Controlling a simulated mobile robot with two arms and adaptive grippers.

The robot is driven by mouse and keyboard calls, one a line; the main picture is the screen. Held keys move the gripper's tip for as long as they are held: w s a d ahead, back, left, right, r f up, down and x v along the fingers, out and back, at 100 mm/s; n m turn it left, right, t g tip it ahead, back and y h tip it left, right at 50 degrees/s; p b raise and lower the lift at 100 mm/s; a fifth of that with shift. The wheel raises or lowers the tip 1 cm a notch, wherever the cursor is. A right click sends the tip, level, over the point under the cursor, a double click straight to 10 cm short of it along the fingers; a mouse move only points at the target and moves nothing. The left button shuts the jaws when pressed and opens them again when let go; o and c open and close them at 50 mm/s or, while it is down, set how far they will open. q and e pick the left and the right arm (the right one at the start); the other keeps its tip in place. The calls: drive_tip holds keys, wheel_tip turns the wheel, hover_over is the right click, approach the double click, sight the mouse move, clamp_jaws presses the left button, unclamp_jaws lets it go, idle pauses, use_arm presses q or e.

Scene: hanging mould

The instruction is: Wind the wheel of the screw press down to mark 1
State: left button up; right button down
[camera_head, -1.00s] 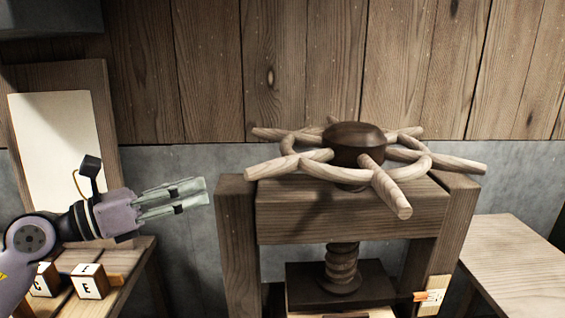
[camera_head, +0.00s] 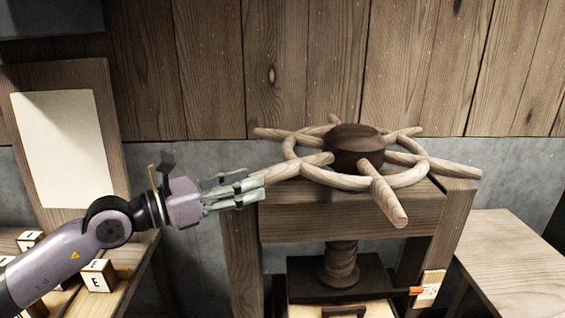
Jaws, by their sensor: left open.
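The wooden spoked wheel (camera_head: 352,180) lies flat on top of the screw press, with a dark hub (camera_head: 355,148) and handles sticking out around its rim. The press frame (camera_head: 350,217) stands below it. The thick screw (camera_head: 337,263) runs down to a dark pressing plate (camera_head: 340,281). A red-orange pointer (camera_head: 416,290) reaches a small pale mark plate (camera_head: 430,288) at the right post; its marks are too small to read. My left gripper (camera_head: 258,189) is open, its fingers at the tip of the wheel's left handle; I cannot tell whether they touch it. My right gripper is not in view.
Lettered blocks (camera_head: 98,276) stand on a wooden table at the lower left. A framed pale board (camera_head: 62,150) leans behind them. A bare wooden table (camera_head: 515,250) is at the right. A plank wall (camera_head: 300,70) closes the back.

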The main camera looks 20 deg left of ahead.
sight(283, 171)
use_arm(q)
drive_tip(key=p+x, duration=0.4)
drive_tip(key=x, duration=0.4)
drive_tip(key=shift+r+p, duration=0.15)
drive_tip(key=shift+p, duration=0.2)
drive_tip(key=shift+w+d+f, duration=0.2)
drive_tip(key=shift+w+d, duration=0.15)
drive_tip(key=shift+c, duration=0.5)
clamp_jaws()
